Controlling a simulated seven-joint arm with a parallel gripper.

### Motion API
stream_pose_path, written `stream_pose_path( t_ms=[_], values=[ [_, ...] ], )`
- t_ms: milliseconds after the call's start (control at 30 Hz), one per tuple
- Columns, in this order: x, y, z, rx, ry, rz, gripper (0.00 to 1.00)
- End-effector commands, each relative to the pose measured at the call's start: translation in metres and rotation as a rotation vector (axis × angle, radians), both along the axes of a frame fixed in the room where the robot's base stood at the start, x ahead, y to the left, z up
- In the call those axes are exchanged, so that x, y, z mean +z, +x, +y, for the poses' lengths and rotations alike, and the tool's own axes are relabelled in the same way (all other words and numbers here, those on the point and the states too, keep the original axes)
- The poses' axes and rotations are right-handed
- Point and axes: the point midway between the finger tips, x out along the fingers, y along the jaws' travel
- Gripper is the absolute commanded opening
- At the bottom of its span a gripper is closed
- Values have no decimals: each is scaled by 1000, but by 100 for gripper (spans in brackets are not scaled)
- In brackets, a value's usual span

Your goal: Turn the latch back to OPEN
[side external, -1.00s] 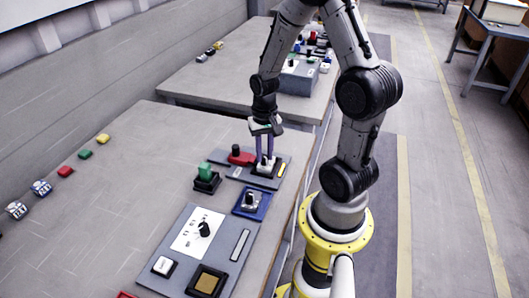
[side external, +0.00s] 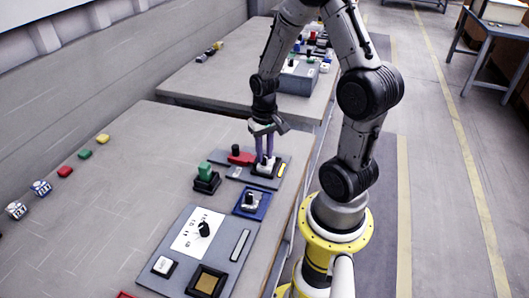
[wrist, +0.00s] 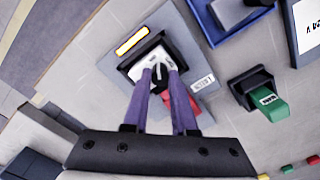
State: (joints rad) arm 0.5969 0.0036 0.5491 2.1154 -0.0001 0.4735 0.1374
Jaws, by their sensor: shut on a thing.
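The block also shows at the fingertips in the side view (side external: 262,170). The fingers hide much of the handle, so its exact angle cannot be told. A red piece (side external: 241,158) with a black knob lies on the same grey plate, just left of the fingers; in the wrist view it is partly behind them. Which of these is the latch is not clearly marked. A small label (wrist: 203,82) on the plate is unreadable.
A green rocker on a black base (side external: 205,178) and a blue-framed fixture (side external: 252,203) stand close by. A larger panel (side external: 185,275) with a black knob is nearer the camera. Small coloured blocks line the table's left side; the table between is clear.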

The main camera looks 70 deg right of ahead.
Motion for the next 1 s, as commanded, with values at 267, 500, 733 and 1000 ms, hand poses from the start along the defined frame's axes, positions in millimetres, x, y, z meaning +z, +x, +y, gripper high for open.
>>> stream_pose_path(
  t_ms=[267,500,733,1000],
  values=[
    [0,0,0,57,-1,-1,0],
    [0,0,0,99,-1,-1,0],
    [0,0,0,132,-1,-1,0],
    [0,0,0,163,-1,-1,0]
  ],
)
